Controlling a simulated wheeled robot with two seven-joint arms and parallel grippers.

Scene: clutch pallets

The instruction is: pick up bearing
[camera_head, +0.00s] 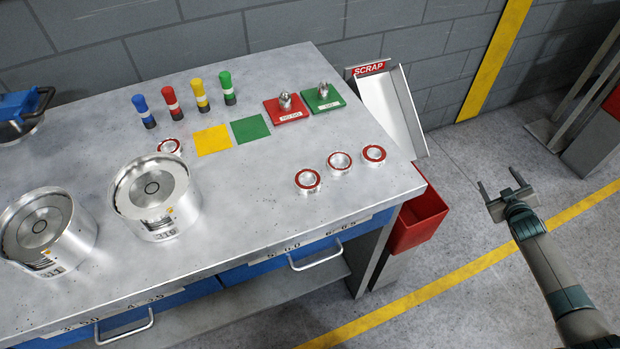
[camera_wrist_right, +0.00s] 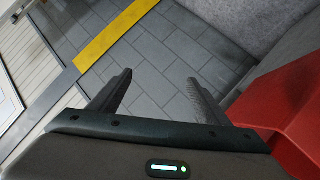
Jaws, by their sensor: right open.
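Three ring-shaped bearings with red inner bands lie near the right front edge of the grey workbench: a left bearing (camera_head: 307,181), a middle bearing (camera_head: 339,162) and a right bearing (camera_head: 374,154). Another similar bearing (camera_head: 169,147) lies farther left, behind a large metal cylinder. My right gripper (camera_head: 500,188) is open and empty, off the bench to the right, over the floor. Its two spread fingers also show in the right wrist view (camera_wrist_right: 158,88), with no bearing between them. My left gripper is not in view.
Two large metal cylinders (camera_head: 156,197) (camera_head: 42,232) stand on the bench's left. Colored pegs (camera_head: 201,96), yellow and green squares (camera_head: 250,129), and red and green plates (camera_head: 323,98) are at the back. A scrap chute (camera_head: 390,110) and red bin (camera_head: 419,220) adjoin the right end.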

